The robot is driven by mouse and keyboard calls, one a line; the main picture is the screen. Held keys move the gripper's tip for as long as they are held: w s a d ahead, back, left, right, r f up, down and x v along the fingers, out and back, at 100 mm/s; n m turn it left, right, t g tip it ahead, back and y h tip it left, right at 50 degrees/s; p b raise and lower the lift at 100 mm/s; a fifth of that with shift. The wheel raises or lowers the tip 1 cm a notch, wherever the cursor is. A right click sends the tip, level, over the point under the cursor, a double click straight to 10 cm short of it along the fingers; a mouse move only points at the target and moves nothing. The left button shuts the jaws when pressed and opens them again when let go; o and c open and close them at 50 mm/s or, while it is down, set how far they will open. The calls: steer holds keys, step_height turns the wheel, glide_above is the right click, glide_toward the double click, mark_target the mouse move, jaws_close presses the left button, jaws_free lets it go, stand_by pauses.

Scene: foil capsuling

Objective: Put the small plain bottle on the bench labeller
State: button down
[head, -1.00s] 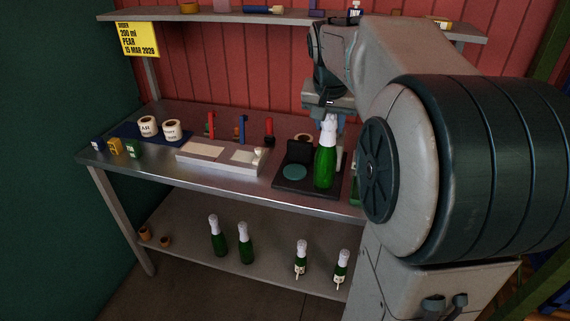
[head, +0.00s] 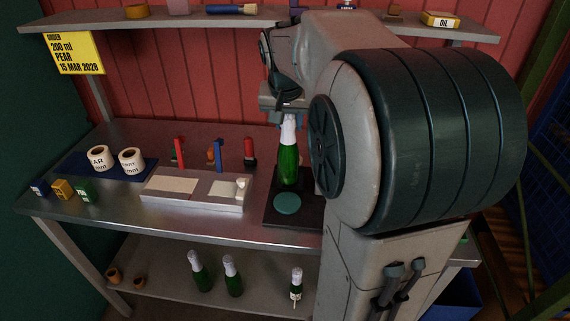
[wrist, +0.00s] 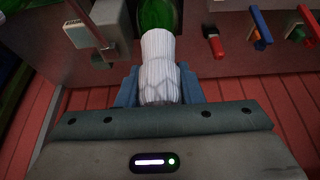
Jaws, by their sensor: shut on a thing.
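A green bottle (head: 288,168) with white foil on its neck hangs upright from my gripper (head: 289,118); no label shows on its visible side. In the wrist view the blue fingers (wrist: 160,88) are shut around the white foil neck (wrist: 158,55), and most of the green body is out of frame. A black base with a green disc (head: 287,204) lies on the bench in front of and below the bottle. A low grey unit with pale panels (head: 195,189) lies to its left. I cannot tell for sure which one is the bench labeller.
Two label rolls (head: 102,157) lie on a blue mat at left, with small coloured boxes (head: 62,190) before them. Red and blue hand tools (head: 216,153) stand behind the grey unit. Several foil-topped bottles (head: 232,275) stand on the lower shelf. My arm hides the bench's right part.

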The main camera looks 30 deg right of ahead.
mark_target(288, 146)
steer(key=shift+f, duration=3.45)
steer(key=shift+f, duration=0.2)
steer(key=c, duration=1)
jaws_free()
steer(key=shift+r, duration=0.1)
